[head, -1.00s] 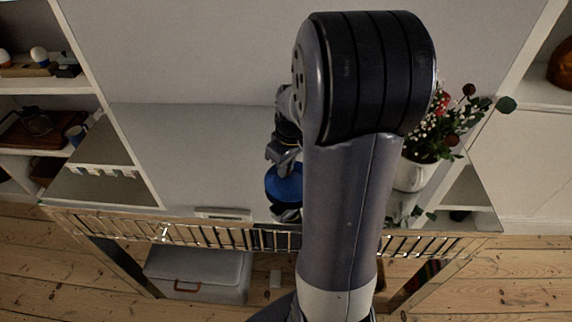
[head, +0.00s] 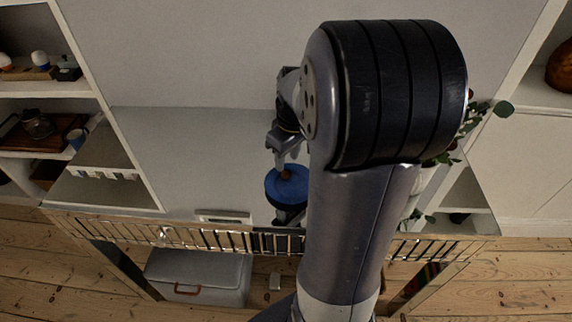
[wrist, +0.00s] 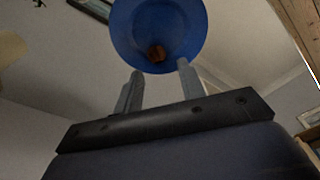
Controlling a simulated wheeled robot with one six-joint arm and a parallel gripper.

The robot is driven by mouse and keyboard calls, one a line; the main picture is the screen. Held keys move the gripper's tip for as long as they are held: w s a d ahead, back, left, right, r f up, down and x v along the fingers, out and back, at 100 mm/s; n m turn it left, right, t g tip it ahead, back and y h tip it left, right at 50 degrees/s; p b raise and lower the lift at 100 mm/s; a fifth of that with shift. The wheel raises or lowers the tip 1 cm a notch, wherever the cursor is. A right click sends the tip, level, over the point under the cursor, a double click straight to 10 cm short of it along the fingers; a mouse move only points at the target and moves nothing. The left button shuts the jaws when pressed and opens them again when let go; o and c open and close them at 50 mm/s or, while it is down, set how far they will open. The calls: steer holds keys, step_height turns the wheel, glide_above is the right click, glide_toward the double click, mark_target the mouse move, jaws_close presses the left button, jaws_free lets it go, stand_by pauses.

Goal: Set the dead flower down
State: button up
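A round blue dish (head: 297,192) stands at the front of the grey surface, left of my arm. It also shows at the top of the wrist view (wrist: 195,22). A small brown piece, apparently the dead flower (head: 286,174), lies in the dish; it is a small brown lump in the wrist view (wrist: 156,52). My gripper (head: 286,163) is just above and behind the dish. The brown piece is beyond the fingertips.
A plant (head: 446,152) in a white pot is mostly hidden behind my arm at right. A small flat white object (head: 224,216) lies at the front edge, left of the dish. A slotted rail (head: 180,233) runs along the front. The surface left of the dish is clear.

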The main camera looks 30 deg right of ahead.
step_height(320, 180, up, 7)
steer(key=shift+s+f+p, duration=0.15)
steer(key=shift+s+p, duration=0.15)
steer(key=shift+s, duration=0.1)
steer(key=shift+d, duration=0.1)
